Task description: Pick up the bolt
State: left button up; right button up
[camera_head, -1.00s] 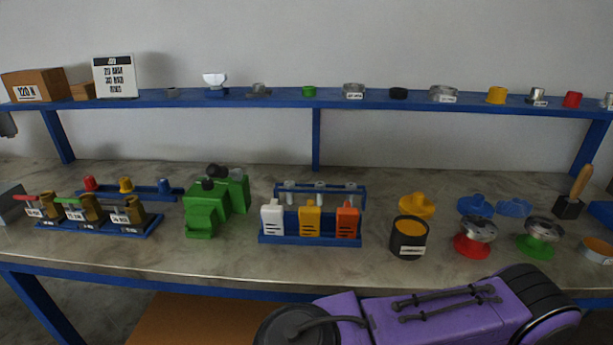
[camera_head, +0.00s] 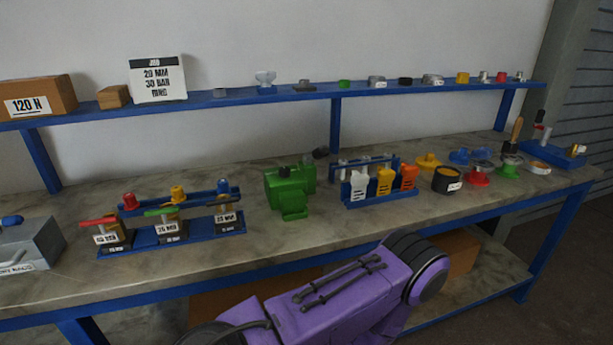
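I cannot pick out the bolt for certain. Small grey upright pieces, too small to identify, stand in a blue rack (camera_head: 355,162) behind white, yellow and orange bottles on the workbench (camera_head: 265,240). A green vise-like device (camera_head: 290,187) stands mid-bench. Neither of my grippers shows in the view.
A blue stand (camera_head: 170,240) with labelled, coloured-handled tools is at front left, beside a grey metal box (camera_head: 30,245). A cardboard box (camera_head: 38,97) and a white sign (camera_head: 157,78) stand on the shelf's left. The bench front between stand and green device is clear.

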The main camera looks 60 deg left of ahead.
aim_at(342, 162)
jog(key=k, duration=0.25)
jog(key=u, duration=0.9)
